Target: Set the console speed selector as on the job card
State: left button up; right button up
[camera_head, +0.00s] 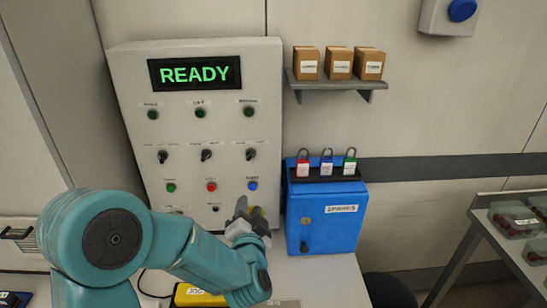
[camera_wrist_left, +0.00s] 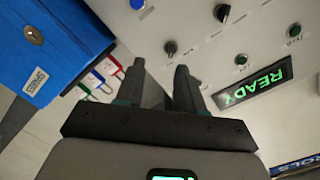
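The console panel (camera_head: 125,95) stands upright with a lit READY display (camera_head: 195,74). A row of three black selectors crosses it: left (camera_head: 163,157), middle (camera_head: 206,155) and right (camera_head: 250,153). Their labels are too small to read. My left gripper (camera_head: 243,208) is in front of the panel's lower right, below the blue button (camera_head: 252,185). In the wrist view its two fingers (camera_wrist_left: 162,85) are apart with nothing between them. There the right selector (camera_wrist_left: 170,47) lies just beyond the fingertips, apart from them. I cannot make out a job card. My right gripper is not in view.
A blue cabinet (camera_head: 325,235) with several coloured padlocks stands right of the console. A shelf (camera_head: 337,86) above it holds three cartons. A yellow object (camera_head: 197,297) lies on the desk, partly behind my arm. A rack (camera_head: 490,230) is at far right.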

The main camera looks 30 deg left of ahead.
pick_arm(q)
notch_tip(320, 180, up, 4)
jog(key=p, duration=0.5)
send_near(252, 156)
jog(key=shift+t, duration=0.4)
jog(key=x, duration=0.8)
jog(key=shift+a+f, duration=0.1)
jog(key=shift+f, duration=0.25)
jog(key=shift+a, duration=0.15)
jog(key=shift+w, duration=0.1)
grip_shut()
